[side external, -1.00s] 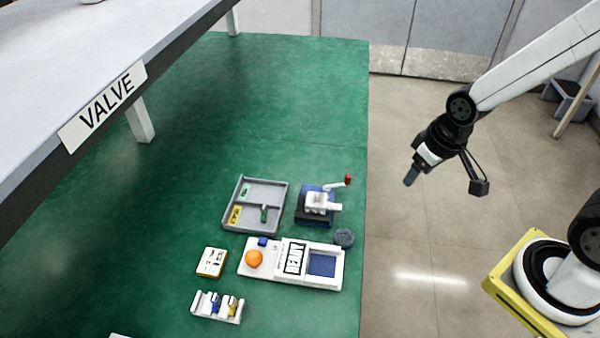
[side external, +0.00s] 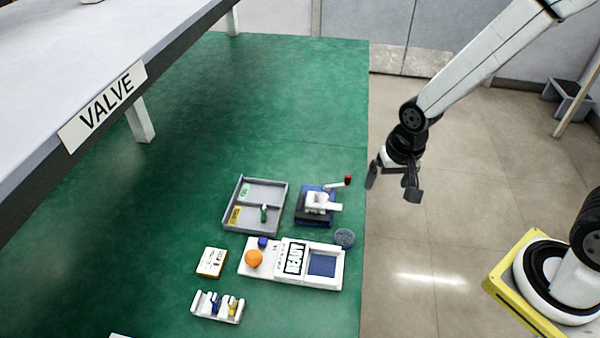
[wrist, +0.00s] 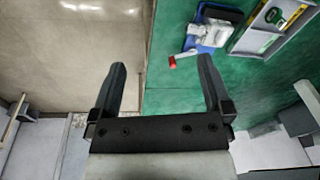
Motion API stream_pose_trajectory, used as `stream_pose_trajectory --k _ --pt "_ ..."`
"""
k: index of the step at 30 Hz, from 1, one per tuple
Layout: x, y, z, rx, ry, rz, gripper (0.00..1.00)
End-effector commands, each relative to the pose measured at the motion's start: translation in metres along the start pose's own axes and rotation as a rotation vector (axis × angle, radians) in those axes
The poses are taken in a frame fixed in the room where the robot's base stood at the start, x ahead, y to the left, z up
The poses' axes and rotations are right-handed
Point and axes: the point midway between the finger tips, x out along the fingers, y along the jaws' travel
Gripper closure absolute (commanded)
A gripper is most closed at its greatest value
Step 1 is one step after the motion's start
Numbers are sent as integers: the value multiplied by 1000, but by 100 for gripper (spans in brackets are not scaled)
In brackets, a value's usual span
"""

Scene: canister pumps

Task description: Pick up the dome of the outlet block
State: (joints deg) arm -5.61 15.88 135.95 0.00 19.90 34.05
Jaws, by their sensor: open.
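An orange dome (side external: 254,259) sits on the left part of a white block (side external: 305,282) on the green table, in the side external view. Beside the dome on that block are a small blue cube and a panel reading READY. My gripper (side external: 392,185) is open and empty, beyond the table's right edge, up and to the right of the dome. In the wrist view its two fingers (wrist: 161,65) are spread with nothing between them. The orange dome does not show in the wrist view.
A blue and white device with a red-knobbed crank (side external: 320,203) stands behind the block, also in the wrist view (wrist: 212,28). A grey tray (side external: 282,207) is left of it. A round dark piece (side external: 344,238), an orange-white box (side external: 211,262) and a white rack (side external: 203,312) are nearby.

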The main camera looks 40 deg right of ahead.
Motion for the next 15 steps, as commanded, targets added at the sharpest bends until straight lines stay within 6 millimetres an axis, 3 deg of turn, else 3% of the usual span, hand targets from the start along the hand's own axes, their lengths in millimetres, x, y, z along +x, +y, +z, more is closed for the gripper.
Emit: stream_pose_trajectory --k 15 --pt "81 -51 4 597 -73 84 0"
